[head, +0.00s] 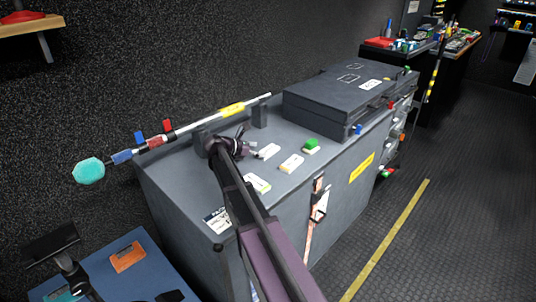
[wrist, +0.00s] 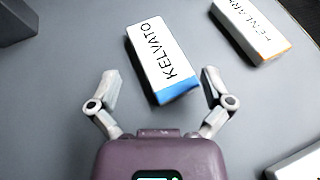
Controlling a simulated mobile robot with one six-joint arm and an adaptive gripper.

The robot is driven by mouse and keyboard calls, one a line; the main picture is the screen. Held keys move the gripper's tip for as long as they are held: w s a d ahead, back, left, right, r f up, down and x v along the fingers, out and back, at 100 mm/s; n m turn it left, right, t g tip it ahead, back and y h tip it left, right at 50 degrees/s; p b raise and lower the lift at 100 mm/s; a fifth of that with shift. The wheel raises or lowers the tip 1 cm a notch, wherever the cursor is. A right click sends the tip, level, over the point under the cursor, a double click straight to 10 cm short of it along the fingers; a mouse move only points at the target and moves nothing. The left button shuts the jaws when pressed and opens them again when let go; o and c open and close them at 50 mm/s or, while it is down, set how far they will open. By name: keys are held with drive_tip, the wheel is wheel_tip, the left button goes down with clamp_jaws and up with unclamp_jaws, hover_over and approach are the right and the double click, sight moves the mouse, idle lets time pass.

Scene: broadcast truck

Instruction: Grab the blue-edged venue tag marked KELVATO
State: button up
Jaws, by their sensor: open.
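The KELVATO tag (wrist: 152,48) is a white block with black lettering and a blue near edge (wrist: 177,93). In the wrist view it lies tilted on the grey top, straight ahead of my gripper (wrist: 160,82). The gripper is open, with one finger on each side of the tag's blue end and gaps on both sides. In the head view my gripper (head: 243,143) is low over the cabinet top, just left of a small white tag (head: 269,151). By its place this is the KELVATO tag; its lettering is unreadable there.
An orange-edged tag (wrist: 252,28), partly readable, lies to the right, and another white tag (wrist: 298,165) is at lower right. A dark block (wrist: 18,22) stands upper left. On the cabinet (head: 185,190) are a boom pole (head: 190,126) on supports and a large dark case (head: 335,98).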

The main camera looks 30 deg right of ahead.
sight(268, 150)
drive_tip(key=shift+b+x, duration=0.45)
drive_tip(key=shift+x, duration=1.15)
drive_tip(key=c, duration=1.1)
